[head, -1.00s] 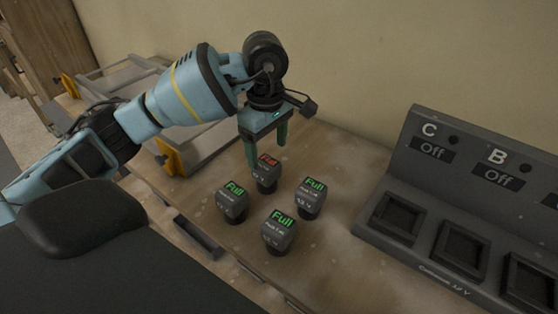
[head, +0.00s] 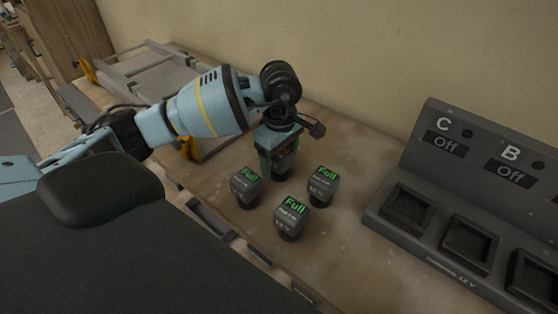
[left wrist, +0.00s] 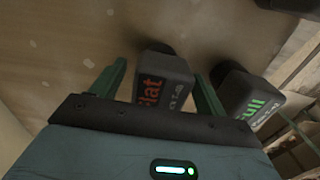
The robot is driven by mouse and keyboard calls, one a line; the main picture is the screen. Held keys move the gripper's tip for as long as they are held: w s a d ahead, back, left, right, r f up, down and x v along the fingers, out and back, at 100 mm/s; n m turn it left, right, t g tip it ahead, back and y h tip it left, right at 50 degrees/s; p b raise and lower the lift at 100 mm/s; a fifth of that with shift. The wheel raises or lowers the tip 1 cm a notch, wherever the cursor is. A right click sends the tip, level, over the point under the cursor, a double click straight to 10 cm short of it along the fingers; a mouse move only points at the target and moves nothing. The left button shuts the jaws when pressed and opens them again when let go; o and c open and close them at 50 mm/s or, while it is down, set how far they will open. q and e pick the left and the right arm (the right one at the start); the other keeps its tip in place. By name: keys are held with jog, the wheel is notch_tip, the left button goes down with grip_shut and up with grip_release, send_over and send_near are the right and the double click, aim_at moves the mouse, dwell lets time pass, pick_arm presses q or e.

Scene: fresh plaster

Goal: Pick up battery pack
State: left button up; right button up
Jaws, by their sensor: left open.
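Several dark grey battery packs stand on the wooden bench. Three show green "Full" labels in the head view: a left one (head: 246,187), a front one (head: 291,218) and a right one (head: 323,186). A fourth pack (head: 285,163) stands at the back, mostly hidden by my left gripper (head: 279,160). In the left wrist view this pack (left wrist: 163,80) shows a red "Flat" label and lies between the two green fingers of my left gripper (left wrist: 160,85), which are open around it. A "Full" pack (left wrist: 248,93) stands just outside the right finger. My right gripper is not in view.
A grey charger (head: 455,215) with empty square bays and signs C and B reading "Off" stands at the right. A grey metal frame (head: 150,70) with yellow parts lies at the back left. Bare bench lies between packs and charger.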

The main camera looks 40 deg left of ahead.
pick_arm(q)
jog(key=shift+f, duration=0.25)
jog(key=c, duration=1.3)
jog(key=shift+r, duration=0.15)
notch_tip(320, 180, up, 10)
jog(key=shift+f, duration=0.1)
